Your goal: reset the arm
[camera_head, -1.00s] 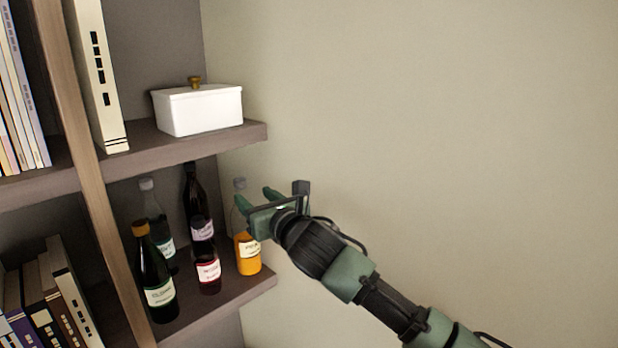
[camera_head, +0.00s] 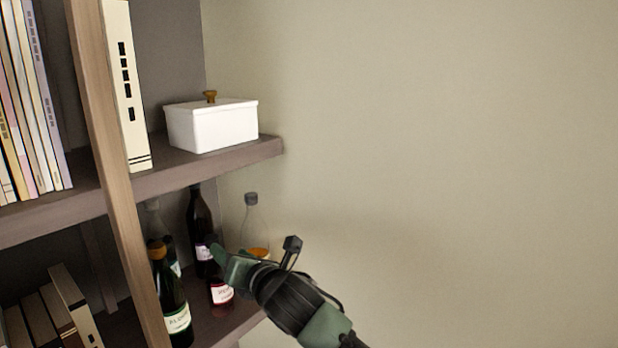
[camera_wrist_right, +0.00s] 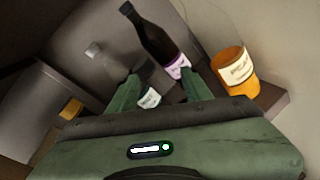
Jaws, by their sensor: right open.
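My right gripper (camera_head: 222,258) is dark green and black and reaches in from the lower right, in front of the lower shelf with the bottles. In the right wrist view its two fingers (camera_wrist_right: 160,98) are spread apart with nothing held between them. Beyond the fingers stand a dark bottle with a purple label (camera_wrist_right: 152,42) and a clear bottle with a white label (camera_wrist_right: 143,88). An orange-filled bottle (camera_wrist_right: 236,72) is to the right of the fingers. In the head view the gripper partly hides this orange-filled bottle (camera_head: 255,222). My left gripper is not in view.
A white lidded box (camera_head: 212,128) sits on the upper shelf (camera_head: 215,165). A dark green bottle (camera_head: 172,300) and a small red bottle (camera_head: 221,293) stand on the lower shelf. A wooden upright (camera_head: 113,170) and books (camera_head: 30,100) are left. The wall (camera_head: 450,150) side is clear.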

